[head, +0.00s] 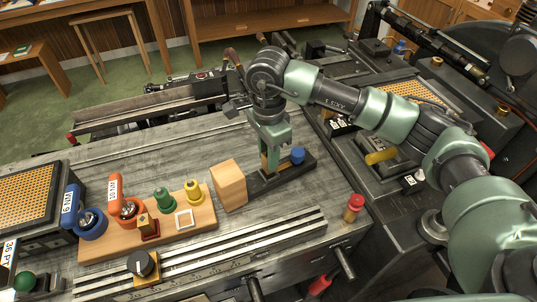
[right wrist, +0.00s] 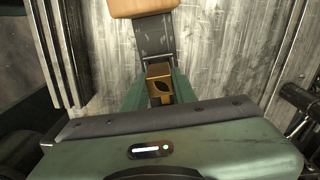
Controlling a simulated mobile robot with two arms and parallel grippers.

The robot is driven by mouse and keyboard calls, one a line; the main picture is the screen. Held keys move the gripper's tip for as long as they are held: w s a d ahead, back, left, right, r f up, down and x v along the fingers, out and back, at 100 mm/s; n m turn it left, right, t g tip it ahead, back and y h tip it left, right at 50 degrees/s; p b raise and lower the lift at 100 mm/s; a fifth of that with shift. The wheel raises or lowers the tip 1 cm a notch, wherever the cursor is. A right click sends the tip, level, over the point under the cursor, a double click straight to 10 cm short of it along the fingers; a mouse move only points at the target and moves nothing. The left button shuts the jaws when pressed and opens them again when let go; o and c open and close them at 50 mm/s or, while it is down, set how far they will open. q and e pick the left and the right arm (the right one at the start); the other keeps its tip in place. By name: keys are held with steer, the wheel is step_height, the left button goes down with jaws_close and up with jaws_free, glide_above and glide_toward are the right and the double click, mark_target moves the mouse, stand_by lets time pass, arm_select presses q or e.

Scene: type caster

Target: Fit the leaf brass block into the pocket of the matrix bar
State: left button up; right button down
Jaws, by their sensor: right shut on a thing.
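The leaf brass block (right wrist: 160,87) shows a dark leaf shape on its top face in the right wrist view. My right gripper (head: 271,152) is shut on it, one finger on each side. In the head view a sliver of the brass block (head: 265,162) shows below the fingers. The dark matrix bar (head: 293,175) lies on the bench under the gripper; it also shows in the right wrist view (right wrist: 153,38). The block is over or at the bar; I cannot tell whether it sits in the pocket, which is hidden. My left gripper is not in view.
A wooden block (head: 229,185) stands at the bar's left end, and a blue knob (head: 298,154) at its right. A wooden board (head: 100,246) on the left carries coloured stamps and small blocks. A red-capped bottle (head: 353,208) stands right. Bare bench lies behind the board.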

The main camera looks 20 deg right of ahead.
steer(key=shift+f, duration=0.15)
steer(key=shift+f+b, duration=0.35)
steer(key=shift+b, duration=0.1)
steer(key=shift+f+b, duration=0.7)
steer(key=c, duration=1.1)
jaws_free()
steer(key=shift+o, duration=0.2)
steer(key=shift+r, duration=0.1)
step_height(320, 180, up, 8)
steer(key=shift+f+b, duration=0.2)
steer(key=shift+b, duration=0.6)
